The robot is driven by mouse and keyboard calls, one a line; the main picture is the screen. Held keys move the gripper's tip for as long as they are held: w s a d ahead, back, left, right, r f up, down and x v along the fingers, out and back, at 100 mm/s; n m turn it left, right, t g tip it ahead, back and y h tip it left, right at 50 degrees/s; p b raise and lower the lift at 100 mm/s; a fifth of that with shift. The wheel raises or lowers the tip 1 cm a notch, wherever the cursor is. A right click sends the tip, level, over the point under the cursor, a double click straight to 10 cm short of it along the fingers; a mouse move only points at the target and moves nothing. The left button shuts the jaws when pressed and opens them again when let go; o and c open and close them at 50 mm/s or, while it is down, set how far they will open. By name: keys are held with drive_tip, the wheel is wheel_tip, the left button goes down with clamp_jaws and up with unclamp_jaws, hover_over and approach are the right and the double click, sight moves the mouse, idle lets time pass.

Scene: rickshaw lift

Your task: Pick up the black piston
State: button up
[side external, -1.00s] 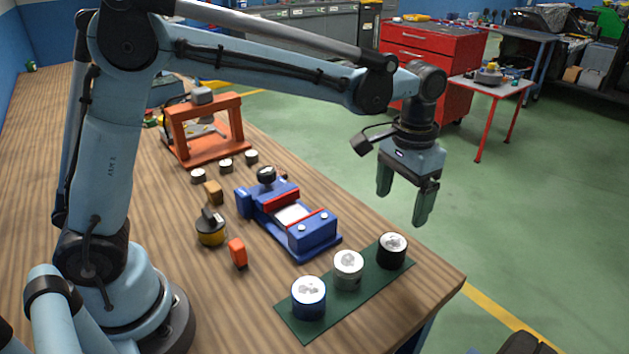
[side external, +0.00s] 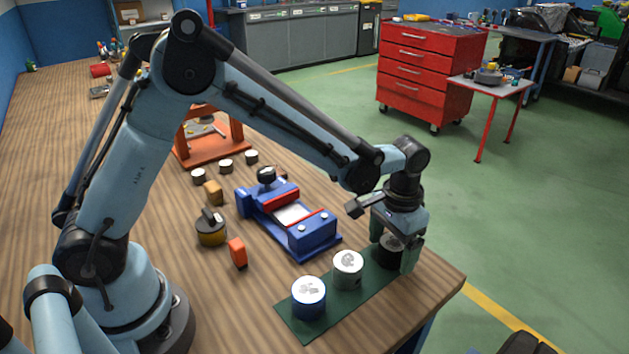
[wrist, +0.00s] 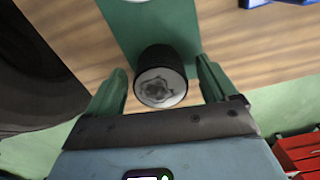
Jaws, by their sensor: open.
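The black piston (side external: 389,257) stands upright at the right end of the green mat (side external: 330,303), partly hidden by my gripper in the side view. My gripper (side external: 396,258) is lowered over it with its two green fingers open on either side. In the wrist view the piston (wrist: 160,78) shows its pale metal top between the open fingertips (wrist: 162,82), with a gap at each side. A silver piston (side external: 348,270) and a blue piston (side external: 308,297) stand on the mat to its left.
A blue vise (side external: 300,233) stands behind the mat. An orange block (side external: 237,252), a yellow-and-black round item (side external: 211,228) and an orange press frame (side external: 210,148) are farther left. The wooden table's (side external: 437,281) right edge is close to my gripper.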

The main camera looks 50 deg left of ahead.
drive_tip(key=shift+f, duration=0.2)
drive_tip(key=c, duration=1.2)
drive_tip(key=shift+r, duration=0.15)
